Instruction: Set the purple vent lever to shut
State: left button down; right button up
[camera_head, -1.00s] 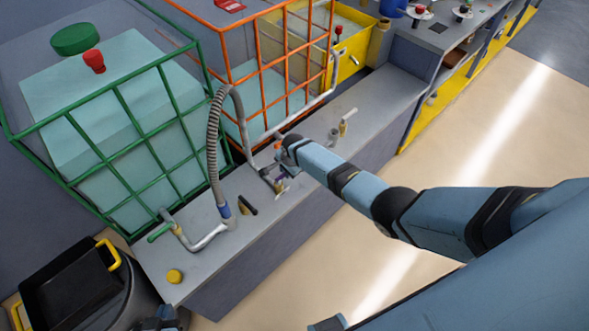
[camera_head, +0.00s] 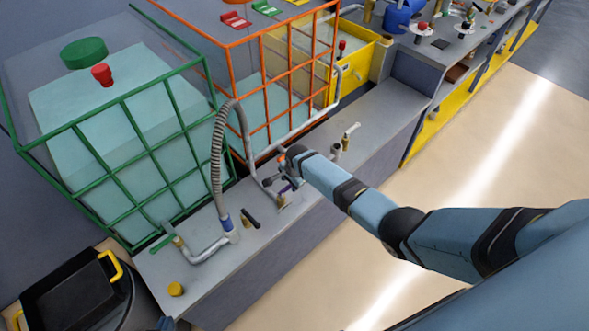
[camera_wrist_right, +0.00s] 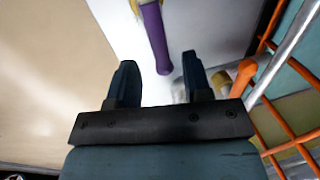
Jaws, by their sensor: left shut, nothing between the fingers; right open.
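The purple vent lever (camera_wrist_right: 154,36) shows as a round purple bar in the right wrist view. Its near end lies between my right gripper's (camera_wrist_right: 159,62) open fingertips, with a gap on both sides; I cannot tell the depth. In the head view the right gripper (camera_head: 280,181) is over the grey bench by the pipework, and only a bit of purple (camera_head: 289,186) shows beside it. Only a small blue piece of my left gripper (camera_head: 165,323) shows at the bottom edge; its fingers are not clear.
A grey hose (camera_head: 218,150) and pipe rise beside the right gripper. A black-handled valve (camera_head: 249,217) stands left of it, another valve (camera_head: 347,138) to the right. Green (camera_head: 150,170) and orange (camera_head: 270,100) caged tanks stand behind the grey bench (camera_head: 380,107).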

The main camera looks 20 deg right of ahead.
notch_tip(320, 180, up, 12)
jog(key=s+p, duration=0.1)
jog(key=s, duration=0.1)
jog(key=shift+d+f, duration=0.2)
jog(key=shift+d, duration=0.2)
jog(key=s+a+f+n+t+y, duration=0.1)
jog(key=s+a+f+n+t, duration=0.15)
jog(key=s+n, duration=0.6)
jog(key=s+a+f+n+t, duration=0.1)
jog(key=s+a+n+t, duration=0.15)
jog(key=s, duration=1.05)
jog(key=s+r+n+t+y, duration=0.1)
jog(key=s+r+n+t, duration=0.3)
jog(key=s, duration=0.5)
notch_tip(320, 180, up, 2)
jog(key=shift+s+a+r+n, duration=0.1)
jog(key=shift+s+a+n, duration=0.25)
jog(key=shift+n, duration=0.75)
